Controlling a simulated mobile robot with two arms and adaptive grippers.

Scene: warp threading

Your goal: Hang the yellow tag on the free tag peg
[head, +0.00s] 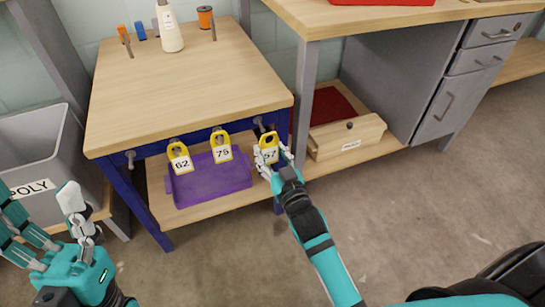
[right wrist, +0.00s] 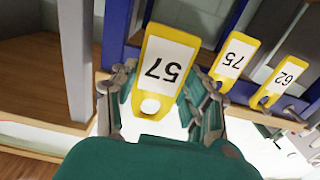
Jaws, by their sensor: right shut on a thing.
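My right gripper (head: 271,162) is shut on the yellow tag (head: 270,154) marked 57, in front of the blue table rail. In the right wrist view the tag (right wrist: 160,75) is between the fingers, its hole towards the palm. A grey peg (head: 259,122) on the rail is just above the tag in the head view; I cannot tell whether they touch. Yellow tags marked 62 (head: 180,159) and 75 (head: 221,149) hang from pegs to the left. Another bare peg-like part (head: 130,155) is at the rail's left end. My left gripper (head: 42,192) is open and empty at the lower left.
A purple tray (head: 205,184) is on the shelf below the tags. A wooden drawer box (head: 345,140) stands right of my right gripper. A grey POLY bin (head: 40,150) is at the left. A white cone (head: 169,30) and spools stand on the tabletop.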

